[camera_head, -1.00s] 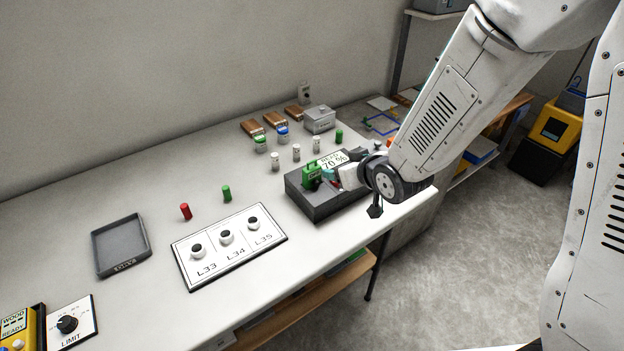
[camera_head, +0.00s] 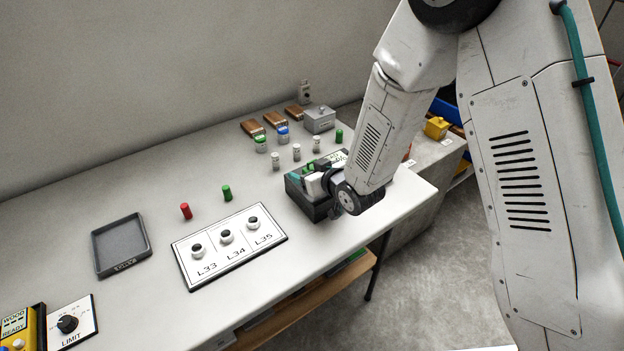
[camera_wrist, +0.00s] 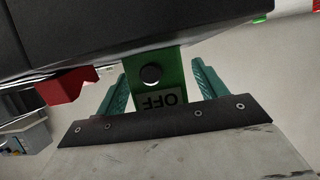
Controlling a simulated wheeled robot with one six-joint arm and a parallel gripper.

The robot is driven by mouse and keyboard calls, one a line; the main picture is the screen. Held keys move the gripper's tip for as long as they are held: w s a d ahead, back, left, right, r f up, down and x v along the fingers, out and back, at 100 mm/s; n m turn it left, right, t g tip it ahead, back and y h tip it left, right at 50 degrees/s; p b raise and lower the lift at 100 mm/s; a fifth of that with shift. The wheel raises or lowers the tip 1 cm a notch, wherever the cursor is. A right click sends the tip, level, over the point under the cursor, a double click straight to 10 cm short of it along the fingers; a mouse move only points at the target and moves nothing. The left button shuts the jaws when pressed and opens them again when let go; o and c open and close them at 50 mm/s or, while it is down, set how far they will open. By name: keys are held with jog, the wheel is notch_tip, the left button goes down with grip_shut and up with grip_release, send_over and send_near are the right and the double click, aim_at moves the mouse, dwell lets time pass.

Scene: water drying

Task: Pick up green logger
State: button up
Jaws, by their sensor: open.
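The green logger (camera_wrist: 172,73) is a green block with a black round knob and an "OFF" label, which reads upside down in the wrist view. It sits at the dark box (camera_wrist: 160,25). In the head view only a sliver of the green logger (camera_head: 310,168) shows on the dark box (camera_head: 292,190), behind my gripper. My gripper (camera_wrist: 160,70) is open, with one teal finger on each side of the green block. I cannot tell whether the fingers touch it. In the head view my gripper (camera_head: 297,177) is low over the box's front left part.
A red part (camera_wrist: 68,86) juts near the left finger in the wrist view. On the table are a switch panel (camera_head: 205,268), an empty grey tray (camera_head: 146,240), a red peg (camera_head: 186,211) and a green peg (camera_head: 227,193). White-and-grey cylinders (camera_head: 276,161) stand behind the box.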

jog(key=c, duration=1.2)
jog(key=shift+o, duration=0.2)
